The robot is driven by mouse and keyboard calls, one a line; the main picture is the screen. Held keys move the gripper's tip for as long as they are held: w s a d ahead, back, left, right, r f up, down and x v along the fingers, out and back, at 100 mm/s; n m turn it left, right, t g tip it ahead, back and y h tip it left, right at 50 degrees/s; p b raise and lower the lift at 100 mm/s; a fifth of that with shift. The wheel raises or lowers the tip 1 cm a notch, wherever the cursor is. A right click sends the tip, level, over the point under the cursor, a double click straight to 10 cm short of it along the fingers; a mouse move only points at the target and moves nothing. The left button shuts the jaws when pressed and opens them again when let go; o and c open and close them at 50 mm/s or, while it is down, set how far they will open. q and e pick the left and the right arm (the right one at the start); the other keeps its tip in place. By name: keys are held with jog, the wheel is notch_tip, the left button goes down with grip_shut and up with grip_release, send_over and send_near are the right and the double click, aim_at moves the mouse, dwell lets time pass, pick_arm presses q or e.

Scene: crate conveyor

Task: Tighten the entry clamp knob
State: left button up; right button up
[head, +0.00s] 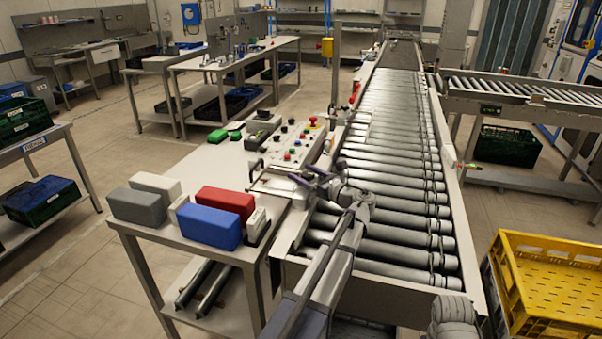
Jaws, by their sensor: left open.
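My left gripper (309,178) is open, near the left rail of the roller conveyor, beside the near end of the control panel. Its arm comes up from the bottom middle over the near rollers. A metal fixture with a dark upright handle (256,170) sits left of the gripper, on the table side of the rail. I cannot tell whether it is the entry clamp, and no knob stands out clearly; the gripper and wrist cover part of that area. I see nothing held between the fingers. My right gripper is not in view.
The roller conveyor (395,200) runs away to the back. A control panel (298,143) with coloured buttons lies along its left side. Red (226,202), blue (209,227) and grey (136,208) blocks stand on the side table. A yellow crate (550,280) stands at right.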

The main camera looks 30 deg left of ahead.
aim_at(313, 178)
pick_arm(q)
jog(key=v, duration=0.6)
jog(key=shift+d, duration=0.25)
